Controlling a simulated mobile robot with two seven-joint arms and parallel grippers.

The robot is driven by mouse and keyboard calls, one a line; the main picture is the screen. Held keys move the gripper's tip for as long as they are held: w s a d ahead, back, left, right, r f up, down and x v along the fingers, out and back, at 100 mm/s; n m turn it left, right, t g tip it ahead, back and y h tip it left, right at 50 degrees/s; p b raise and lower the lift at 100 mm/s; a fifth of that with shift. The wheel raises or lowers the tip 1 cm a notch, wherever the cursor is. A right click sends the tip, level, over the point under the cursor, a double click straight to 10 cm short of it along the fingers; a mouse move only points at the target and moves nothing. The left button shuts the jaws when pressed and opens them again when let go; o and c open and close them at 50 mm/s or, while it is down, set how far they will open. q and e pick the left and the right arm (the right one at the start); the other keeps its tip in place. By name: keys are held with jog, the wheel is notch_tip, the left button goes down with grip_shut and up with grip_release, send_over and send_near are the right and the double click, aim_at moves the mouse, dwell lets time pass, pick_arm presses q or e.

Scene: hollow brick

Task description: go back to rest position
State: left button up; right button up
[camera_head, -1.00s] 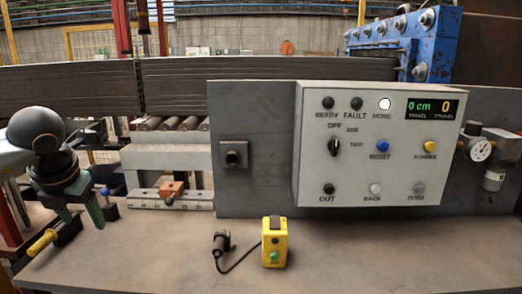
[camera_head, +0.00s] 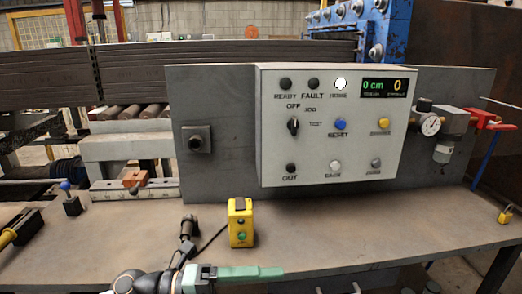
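My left gripper (camera_head: 236,273) is low at the bottom edge of the head view, just left of the middle. Its green finger points right, over the front of the bench (camera_head: 345,232). I see it edge-on, so whether the fingers are apart is unclear. Nothing shows in it. The rest of its arm is mostly cut off by the frame. My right gripper is not in view.
A yellow button box (camera_head: 240,222) stands behind my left gripper, with a dark plug (camera_head: 189,228) and cable beside it. The grey control panel (camera_head: 330,125) rises behind. A yellow-handled tool (camera_head: 8,238) is at left, a padlock (camera_head: 505,215) at right.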

pick_arm(q)
jog(key=w+a+f+n+t+y, duration=0.2)
jog(key=a+f+n+t+y, duration=0.4)
jog(key=n, duration=0.7)
jog(key=w+a+f+n+t+y, duration=0.25)
jog(key=f+n+t, duration=0.55)
jog(key=n, duration=0.4)
jog(key=s+a+f+n+g+y, duration=0.3)
jog(key=s+f+n, duration=0.1)
jog(key=s+f, duration=0.4)
jog(key=s+a+f+n+g+y, duration=0.35)
jog(key=s+f, duration=0.25)
jog(key=f, duration=0.5)
notch_tip(320, 180, up, 12)
jog(key=s+a+n+p, duration=0.1)
jog(key=s+a+p, duration=0.1)
jog(key=p, duration=1.3)
jog(key=shift+f+t+y+p, duration=0.2)
jog(key=shift+t+y+p, duration=0.2)
jog(key=shift+t, duration=0.05)
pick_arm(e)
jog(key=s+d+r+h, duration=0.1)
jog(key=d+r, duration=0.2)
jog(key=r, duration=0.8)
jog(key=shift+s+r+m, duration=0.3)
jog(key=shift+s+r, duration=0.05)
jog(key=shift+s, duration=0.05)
